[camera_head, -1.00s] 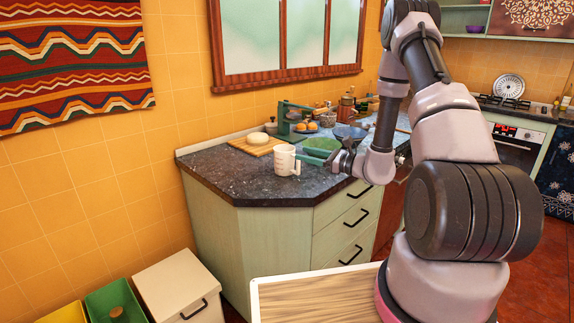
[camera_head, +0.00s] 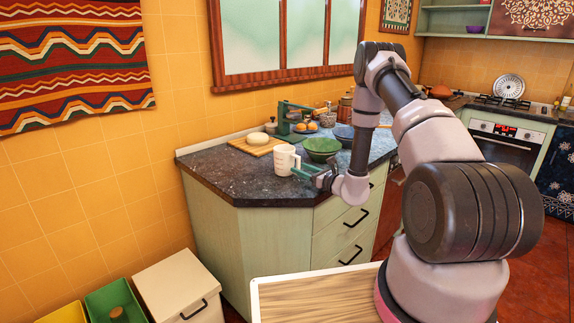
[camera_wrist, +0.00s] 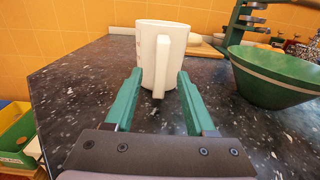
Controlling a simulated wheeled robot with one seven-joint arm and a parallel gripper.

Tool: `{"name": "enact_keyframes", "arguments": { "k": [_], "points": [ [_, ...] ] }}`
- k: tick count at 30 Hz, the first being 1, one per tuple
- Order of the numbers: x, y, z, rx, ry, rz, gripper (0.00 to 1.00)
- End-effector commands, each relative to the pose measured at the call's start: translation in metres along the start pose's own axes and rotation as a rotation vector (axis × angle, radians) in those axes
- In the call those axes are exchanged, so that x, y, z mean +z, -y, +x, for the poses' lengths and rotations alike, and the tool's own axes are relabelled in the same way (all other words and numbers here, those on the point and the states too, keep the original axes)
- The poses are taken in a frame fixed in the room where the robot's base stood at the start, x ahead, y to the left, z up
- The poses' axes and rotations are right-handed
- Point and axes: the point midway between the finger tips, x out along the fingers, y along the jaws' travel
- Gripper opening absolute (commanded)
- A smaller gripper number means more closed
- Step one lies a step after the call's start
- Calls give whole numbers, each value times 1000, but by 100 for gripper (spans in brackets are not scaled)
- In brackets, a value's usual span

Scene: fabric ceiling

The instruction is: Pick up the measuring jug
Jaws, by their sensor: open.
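The white measuring jug (camera_head: 286,160) stands upright on the dark speckled countertop (camera_head: 230,180), near its left front part. In the wrist view the jug (camera_wrist: 172,38) is straight ahead, with its handle (camera_wrist: 161,68) turned toward me. My gripper (camera_head: 300,172) is low over the counter, just to the right of the jug. Its green fingers (camera_wrist: 160,82) are open, one on each side of the handle. They are close to the jug's body; whether they touch it I cannot tell.
A green bowl (camera_head: 321,147) stands right of the jug, close to my right finger. Behind are a wooden board (camera_head: 256,144) with a round pale item and a green scale-like stand (camera_head: 284,117). The counter left of the jug is clear.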

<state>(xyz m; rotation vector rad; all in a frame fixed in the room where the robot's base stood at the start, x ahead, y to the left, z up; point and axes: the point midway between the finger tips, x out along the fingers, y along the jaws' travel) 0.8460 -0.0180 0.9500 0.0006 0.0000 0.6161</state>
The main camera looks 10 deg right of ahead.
Motion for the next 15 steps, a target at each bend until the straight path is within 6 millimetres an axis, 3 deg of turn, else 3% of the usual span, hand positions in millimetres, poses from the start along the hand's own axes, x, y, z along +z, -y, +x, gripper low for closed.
{"name": "enact_keyframes", "arguments": {
  "k": [5, 13, 14, 15],
  "points": [
    [0, 0, 22, 2, 1, -2, 55],
    [0, 0, 25, 0, -1, 0, 55],
    [0, 0, 25, 0, -1, 0, 47],
    [0, 0, 25, 0, -1, 0, 32]
  ]
}}
